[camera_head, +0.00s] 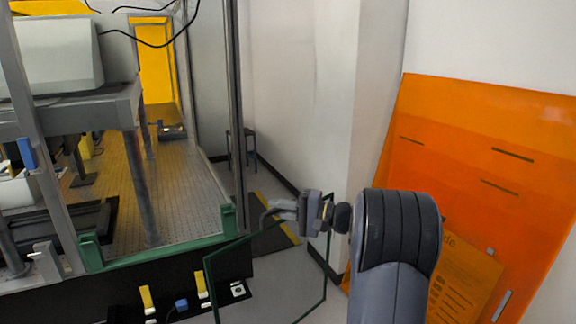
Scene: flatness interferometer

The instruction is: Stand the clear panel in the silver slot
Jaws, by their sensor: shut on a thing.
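The clear panel (268,272) is a see-through sheet with thin dark green edges. It stands roughly upright in the lower middle of the head view, its bottom running low in the picture. My gripper (284,211) is shut on the panel near its upper edge; the exact contact is small and partly hidden by the gripper body. The floor and a black base show through the panel. I cannot make out the silver slot with certainty in this view.
A grey-posted enclosure with a green bottom rail (165,250) stands at left. In front of it, a black base carries yellow-tabbed parts (147,298) and a blue knob (182,305). An orange board (490,150) leans on the right wall. A small stool (240,145) stands behind.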

